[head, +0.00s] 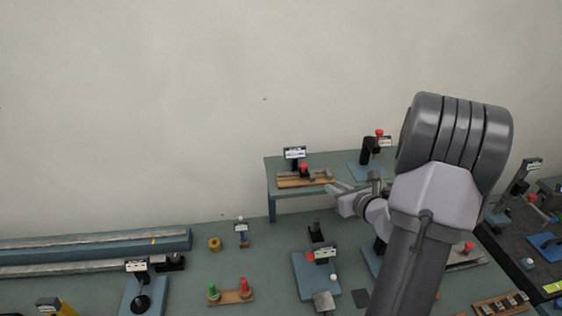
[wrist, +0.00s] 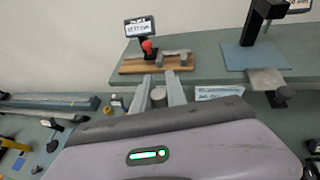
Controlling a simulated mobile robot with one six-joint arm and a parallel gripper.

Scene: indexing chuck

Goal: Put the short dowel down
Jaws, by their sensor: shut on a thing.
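My gripper (wrist: 161,88) is shut on the short dowel (wrist: 158,96), a grey cylinder seen almost end-on between the two fingers in the wrist view. In the head view my gripper (head: 335,189) is at the front edge of the raised shelf, and the dowel cannot be made out there. Beyond the fingertips, on the shelf, lies a wooden board (wrist: 129,68) with a red-knobbed device (wrist: 148,46) and grey metal parts (wrist: 176,56). The dowel looks clear of the board.
The raised shelf (head: 275,167) also carries a blue plate with a black stand (head: 367,150) to the right.

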